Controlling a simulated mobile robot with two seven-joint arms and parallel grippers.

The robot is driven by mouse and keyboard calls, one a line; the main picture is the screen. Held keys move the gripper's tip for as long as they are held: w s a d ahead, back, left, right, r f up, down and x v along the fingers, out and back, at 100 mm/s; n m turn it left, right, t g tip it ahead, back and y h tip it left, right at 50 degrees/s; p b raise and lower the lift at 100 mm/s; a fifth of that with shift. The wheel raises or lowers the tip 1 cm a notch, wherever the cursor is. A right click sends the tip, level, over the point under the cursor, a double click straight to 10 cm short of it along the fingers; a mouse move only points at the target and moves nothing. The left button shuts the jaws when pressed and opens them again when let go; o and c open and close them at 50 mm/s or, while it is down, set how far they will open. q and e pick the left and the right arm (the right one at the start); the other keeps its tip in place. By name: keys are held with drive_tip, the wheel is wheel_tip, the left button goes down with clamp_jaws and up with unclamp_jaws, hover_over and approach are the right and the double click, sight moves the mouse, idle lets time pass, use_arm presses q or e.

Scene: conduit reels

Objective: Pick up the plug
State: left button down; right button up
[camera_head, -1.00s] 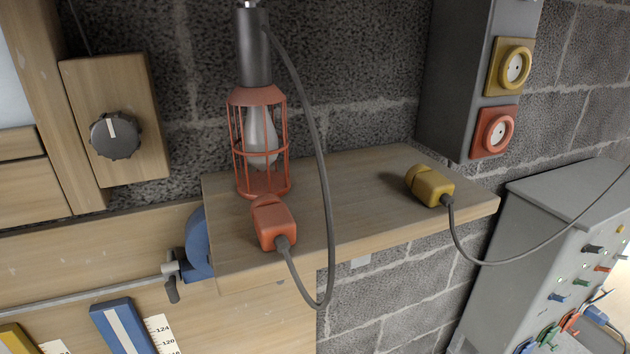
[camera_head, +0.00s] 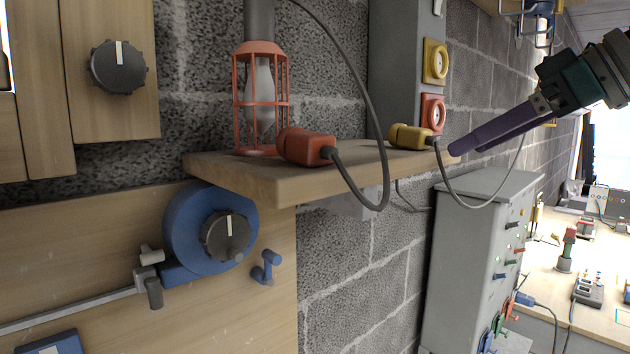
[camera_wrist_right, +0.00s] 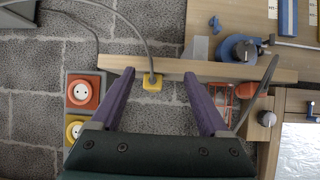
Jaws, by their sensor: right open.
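A yellow plug (camera_head: 408,136) lies on the wooden shelf (camera_head: 240,179) near its right end, with a grey cable running off it. A red plug (camera_head: 308,148) lies further left on the same shelf, its cable looping up past the lamp. My right gripper (camera_head: 466,150) has purple fingers and comes in from the right, its tips just right of the yellow plug. In the right wrist view the open, empty fingers (camera_wrist_right: 159,76) point at the shelf edge, and the yellow plug (camera_wrist_right: 152,81) shows between them, not gripped. My left gripper is out of view.
A caged red lamp (camera_head: 261,98) stands on the shelf beside the red plug. A yellow socket (camera_head: 435,62) and a red socket (camera_head: 432,112) sit on a grey box above the shelf. A grey cabinet (camera_head: 470,245) stands below right. The plug cables hang in front.

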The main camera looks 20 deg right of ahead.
sight(428, 130)
drive_tip(key=shift+t+y, duration=0.6)
drive_tip(key=shift+t, duration=0.1)
drive_tip(key=w+p, duration=0.2)
drive_tip(key=w+a+p, duration=0.1)
drive_tip(key=w+p, duration=0.1)
drive_tip(key=w, duration=0.1)
drive_tip(key=w+a+r+p, duration=0.1)
drive_tip(key=w+p, duration=0.1)
drive_tip(key=w, duration=0.1)
drive_tip(key=shift+r+p, duration=0.1)
drive_tip(key=shift+p, duration=0.2)
drive_tip(key=shift+w+a+f, duration=0.1)
drive_tip(key=shift+w+f, duration=0.25)
drive_tip(key=shift+f, duration=0.05)
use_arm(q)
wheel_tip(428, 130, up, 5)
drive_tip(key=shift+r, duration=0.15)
use_arm(e)
clamp_jaws()
